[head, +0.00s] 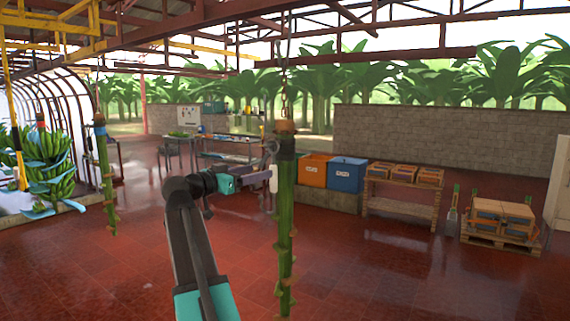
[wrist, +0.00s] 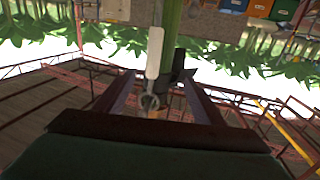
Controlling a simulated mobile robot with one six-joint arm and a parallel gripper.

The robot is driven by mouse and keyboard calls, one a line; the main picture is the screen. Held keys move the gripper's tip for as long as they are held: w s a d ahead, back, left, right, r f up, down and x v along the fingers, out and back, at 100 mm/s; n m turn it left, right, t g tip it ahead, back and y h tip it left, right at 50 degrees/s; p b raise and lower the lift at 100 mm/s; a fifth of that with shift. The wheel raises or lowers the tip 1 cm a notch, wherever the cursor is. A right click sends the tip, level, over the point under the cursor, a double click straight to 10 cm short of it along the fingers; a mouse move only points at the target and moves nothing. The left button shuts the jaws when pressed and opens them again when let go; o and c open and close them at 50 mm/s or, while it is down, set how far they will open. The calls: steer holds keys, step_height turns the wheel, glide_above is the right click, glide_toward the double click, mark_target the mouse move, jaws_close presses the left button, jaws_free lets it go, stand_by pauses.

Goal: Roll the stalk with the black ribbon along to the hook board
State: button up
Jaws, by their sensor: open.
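The stalk with the black ribbon (head: 285,205) hangs upright from a chain in the middle of the head view. Its black ribbon (head: 285,148) is a dark band near the top, and a white tag (head: 273,178) hangs beside it. My gripper (wrist: 160,85) is open. In the wrist view its fingers lie to either side of the green stalk (wrist: 172,18), black ribbon (wrist: 179,66) and white tag (wrist: 155,52); I see no grip. Another stalk, with a blue ribbon (head: 100,130), hangs at the left. I cannot identify the hook board for certain.
A white panel (head: 188,116) stands at the back behind tables (head: 225,155). An orange bin (head: 312,171), a blue bin (head: 347,174), a crate shelf (head: 403,185) and a loaded pallet (head: 500,222) stand at right. Banana bunches (head: 45,165) hang at far left. The red floor is mostly clear.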

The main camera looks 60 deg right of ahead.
mark_target(279, 166)
steer(key=shift+r, duration=0.1)
stand_by(0.3)
steer(key=p+x, duration=0.5)
steer(key=x, duration=0.8)
steer(key=shift+p, duration=0.3)
steer(key=shift+s+d, duration=0.1)
steer(key=shift+d, duration=0.35)
steer(key=c, duration=1.5)
steer(key=shift+a, duration=0.1)
steer(key=shift+w, duration=0.2)
